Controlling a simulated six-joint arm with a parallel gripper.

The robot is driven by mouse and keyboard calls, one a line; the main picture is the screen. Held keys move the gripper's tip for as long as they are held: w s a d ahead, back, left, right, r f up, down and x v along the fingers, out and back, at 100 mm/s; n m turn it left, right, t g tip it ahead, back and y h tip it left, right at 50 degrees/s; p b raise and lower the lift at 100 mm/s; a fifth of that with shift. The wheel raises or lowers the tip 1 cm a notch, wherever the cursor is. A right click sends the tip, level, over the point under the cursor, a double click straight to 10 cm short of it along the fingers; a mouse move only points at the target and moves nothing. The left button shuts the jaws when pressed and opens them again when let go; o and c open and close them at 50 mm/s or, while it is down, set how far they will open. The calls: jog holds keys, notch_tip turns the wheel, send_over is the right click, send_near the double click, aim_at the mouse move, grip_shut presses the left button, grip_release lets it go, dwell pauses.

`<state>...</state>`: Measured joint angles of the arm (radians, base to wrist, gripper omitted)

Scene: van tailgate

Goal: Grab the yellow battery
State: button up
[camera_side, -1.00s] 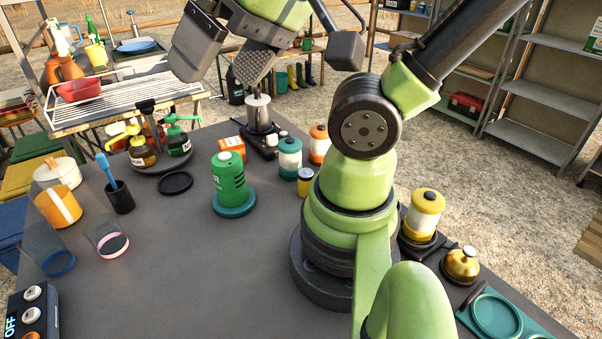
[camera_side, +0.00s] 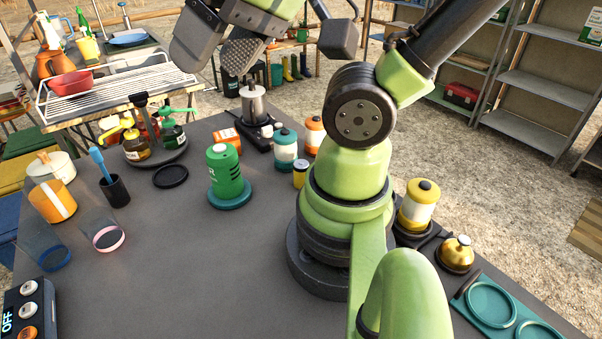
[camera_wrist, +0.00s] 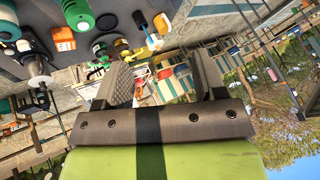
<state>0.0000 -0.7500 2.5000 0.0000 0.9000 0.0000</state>
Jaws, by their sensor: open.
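A yellow-and-white canister with a black cap (camera_side: 418,205), which looks like the yellow battery, stands upright in a black holder at the right of the table, beside my arm's base. I cannot make it out in the wrist view. My gripper (camera_side: 216,48) is raised at the upper left, far from the canister and left of and above a metal cylinder on a black stand (camera_side: 253,105). In the wrist view my gripper (camera_wrist: 162,82) has its two dark fingers spread wide with nothing between them.
A green canister (camera_side: 225,172) stands mid-table, with a teal one (camera_side: 285,150), an orange one (camera_side: 314,134) and a small yellow jar (camera_side: 300,174) nearby. A brass bell (camera_side: 456,255) and a teal tray (camera_side: 478,308) lie right. The front-middle table is clear.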

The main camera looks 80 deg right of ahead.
jog(key=m+g+h, duration=0.2)
jog(key=g, duration=0.5)
send_over(301, 162)
jog(key=f, duration=1.9)
jog(key=shift+d, duration=0.25)
jog(key=shift+f, duration=0.3)
notch_tip(301, 162, down, 4)
jog(key=shift+r, duration=0.15)
jog(key=shift+a+f, duration=0.2)
jog(key=shift+f, duration=2.7)
jog(key=c, duration=1.1)
